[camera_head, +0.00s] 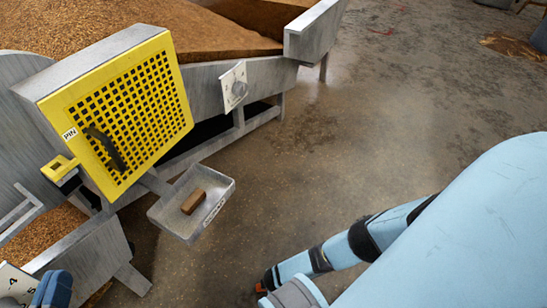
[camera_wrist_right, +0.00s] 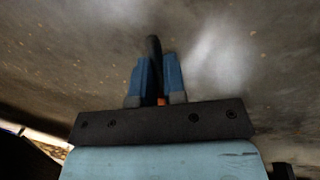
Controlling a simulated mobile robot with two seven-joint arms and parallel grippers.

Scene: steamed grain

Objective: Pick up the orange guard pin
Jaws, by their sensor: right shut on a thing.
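The yellow mesh guard (camera_head: 130,112) stands closed on the grey machine at the upper left, with a dark handle and a label reading "PIN" (camera_head: 70,133). A yellow bracket (camera_head: 60,168) sits just below the label; no orange pin shows in it. In the right wrist view, the blue fingers of my right gripper (camera_wrist_right: 158,78) are shut on a thin piece, dark above with a bit of orange (camera_wrist_right: 161,101) low between the fingers. It looks like the guard pin.
A grey tray (camera_head: 218,209) with a brown block (camera_head: 193,201) juts out below the guard. A white plate with a knob (camera_head: 234,88) is on the machine. Grain fills the bed (camera_head: 90,25). The floor (camera_head: 340,130) to the right is open.

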